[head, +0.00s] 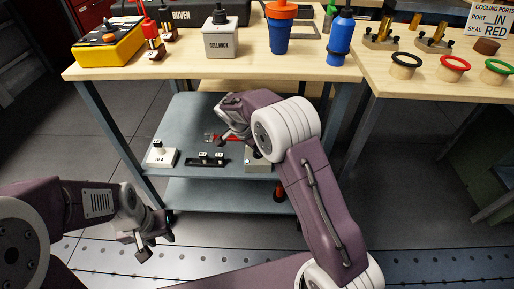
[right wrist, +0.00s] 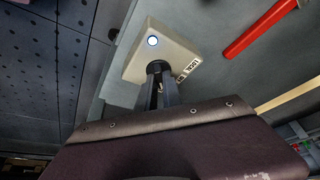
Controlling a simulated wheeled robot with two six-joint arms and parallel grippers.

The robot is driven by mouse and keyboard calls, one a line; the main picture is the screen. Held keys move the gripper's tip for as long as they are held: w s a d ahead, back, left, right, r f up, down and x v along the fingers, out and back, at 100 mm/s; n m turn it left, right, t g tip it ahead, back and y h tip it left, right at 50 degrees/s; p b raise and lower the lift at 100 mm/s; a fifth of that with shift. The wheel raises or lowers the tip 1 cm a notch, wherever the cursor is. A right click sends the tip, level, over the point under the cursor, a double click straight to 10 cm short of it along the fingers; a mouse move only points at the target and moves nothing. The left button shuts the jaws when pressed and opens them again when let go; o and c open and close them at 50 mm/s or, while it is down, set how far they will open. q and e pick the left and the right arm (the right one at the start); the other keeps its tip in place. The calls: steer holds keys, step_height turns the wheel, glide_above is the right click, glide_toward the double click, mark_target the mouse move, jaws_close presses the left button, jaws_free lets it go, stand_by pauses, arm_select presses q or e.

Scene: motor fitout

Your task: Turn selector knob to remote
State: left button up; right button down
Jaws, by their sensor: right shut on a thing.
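The selector box is a beige box with a black knob and a lit white lamp. It sits on the blue-grey shelf below the bench, partly behind my right arm in the head view (head: 258,165). It fills the middle of the right wrist view (right wrist: 165,50). My right gripper (right wrist: 164,92) is shut on the black knob (right wrist: 158,68). My left gripper (head: 154,246) is open and empty, low over the floor at the left, away from the box.
On the shelf (head: 185,112) stand a white box with a black knob (head: 160,156) and a black strip with small switches (head: 206,160). A red bar (right wrist: 258,28) lies near the selector box. The bench top above (head: 180,68) overhangs the shelf. Table legs flank it.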

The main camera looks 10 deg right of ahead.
steer(key=c, duration=1.5)
jaws_free()
steer(key=shift+r, duration=0.1)
steer(key=p+v, duration=0.4)
steer(key=v, duration=0.2)
steer(key=s+a+p, duration=0.1)
steer(key=s+a, duration=0.1)
steer(key=a, duration=0.3)
steer(key=s+a+f+p, duration=0.1)
steer(key=s+a, duration=0.2)
steer(key=a, duration=0.2)
steer(key=shift+s, duration=0.35)
